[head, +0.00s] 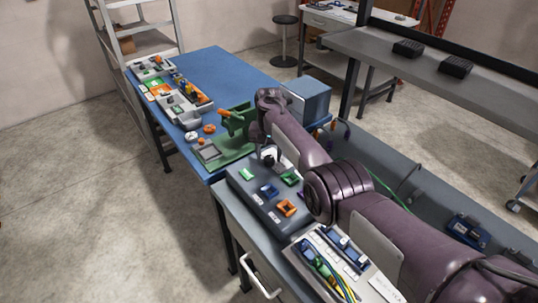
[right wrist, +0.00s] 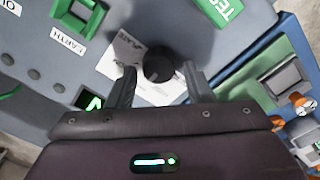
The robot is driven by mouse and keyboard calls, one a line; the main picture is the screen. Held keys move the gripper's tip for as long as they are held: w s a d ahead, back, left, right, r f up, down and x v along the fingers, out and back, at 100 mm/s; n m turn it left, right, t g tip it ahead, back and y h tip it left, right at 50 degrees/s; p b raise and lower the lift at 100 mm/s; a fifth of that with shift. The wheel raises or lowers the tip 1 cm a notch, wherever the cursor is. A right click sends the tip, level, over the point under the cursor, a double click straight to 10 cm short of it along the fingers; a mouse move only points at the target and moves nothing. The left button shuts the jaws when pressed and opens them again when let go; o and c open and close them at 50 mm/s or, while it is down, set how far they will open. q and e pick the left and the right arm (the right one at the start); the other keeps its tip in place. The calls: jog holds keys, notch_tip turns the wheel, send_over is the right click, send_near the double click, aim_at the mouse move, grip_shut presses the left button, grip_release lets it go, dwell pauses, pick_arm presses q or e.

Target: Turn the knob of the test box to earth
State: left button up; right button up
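A white EARTH label (right wrist: 68,41) lies to the left, by a green socket (right wrist: 80,15). My right gripper (right wrist: 159,78) is open, with one finger on each side of the knob and a small gap showing on both sides. The knob's pointer direction cannot be made out. My left gripper is not in view.
A green fixture (head: 237,122) and a blue-grey box (head: 309,98) stand beyond the test box. Trays of parts (head: 186,100) line the blue table (head: 228,70). A tray with cables (head: 325,262) is nearer. The table's middle far part is bare.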

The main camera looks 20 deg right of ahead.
aim_at(269, 158)
jog(key=shift+o, duration=0.4)
jog(key=shift+s+f, duration=0.1)
jog(key=shift+f, duration=0.05)
notch_tip(269, 158, up, 8)
jog(key=p, duration=0.7)
jog(key=shift+p, duration=0.3)
jog(key=shift+f, duration=0.1)
jog(key=shift+f, duration=0.1)
